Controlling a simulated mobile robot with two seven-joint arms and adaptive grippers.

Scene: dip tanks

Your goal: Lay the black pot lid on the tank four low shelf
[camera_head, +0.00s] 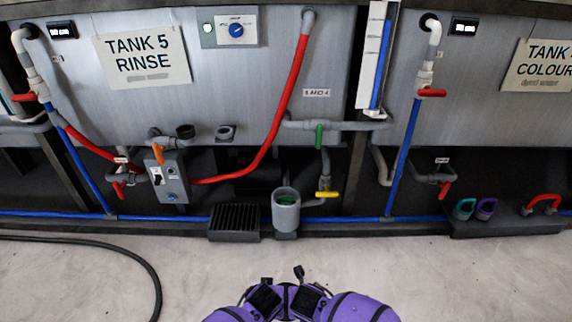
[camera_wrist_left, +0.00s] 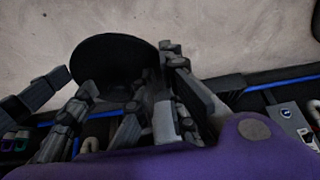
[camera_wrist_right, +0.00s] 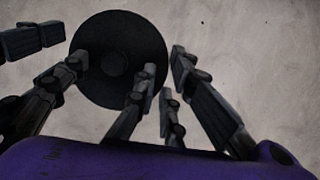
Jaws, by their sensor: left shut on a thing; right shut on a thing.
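The black pot lid is a round, flat, dark disc in the left wrist view (camera_wrist_left: 112,58) and the right wrist view (camera_wrist_right: 120,50). My left gripper (camera_head: 264,298) and my right gripper (camera_head: 306,299) are close together at the bottom of the head view, both shut on the lid. Their dark fingers overlap the near edge of the disc, and which finger is whose is hard to tell. In the head view the lid is not clearly made out. A low black shelf (camera_head: 500,230) sits at right under the tank with the cut-off "TANK COLOUR" sign (camera_head: 540,66).
On that shelf are a teal item (camera_head: 464,209), a purple item (camera_head: 486,209) and a red handle (camera_head: 543,201). A grey cup (camera_head: 286,210) and a black grate (camera_head: 234,222) stand below tank 5. A black hose (camera_head: 130,254) lies left. The floor ahead is clear.

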